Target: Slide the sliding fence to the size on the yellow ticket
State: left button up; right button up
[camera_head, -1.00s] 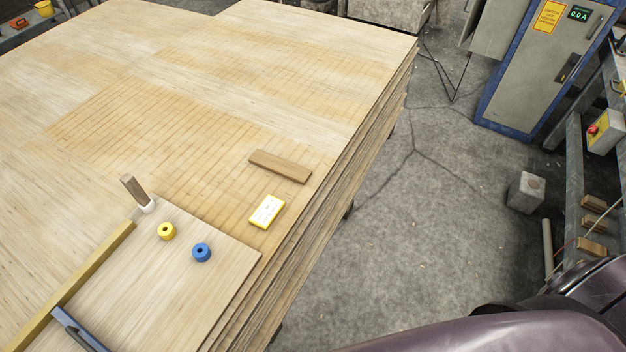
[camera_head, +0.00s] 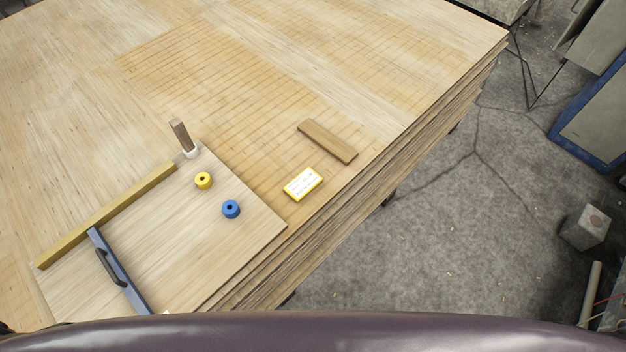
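The sliding fence (camera_head: 122,275) is a blue-grey bar with a black handle (camera_head: 109,267). It lies across a pale board (camera_head: 185,245) at the lower left, its far end close to a long yellow-brown rail (camera_head: 105,216). The yellow ticket (camera_head: 303,184) lies flat on the veneer stack, right of the board; its print is too small to read. Neither gripper shows in the head view.
A brown wood strip (camera_head: 327,142) lies beyond the ticket. A wooden peg in a white holder (camera_head: 190,153) stands at the board's far corner. The veneer stack's (camera_head: 250,60) right edge drops to the concrete floor (camera_head: 420,250), where a grey block (camera_head: 585,227) stands.

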aim_at(116, 271)
jog(key=k+u, duration=0.1)
jog(key=u, duration=1.85)
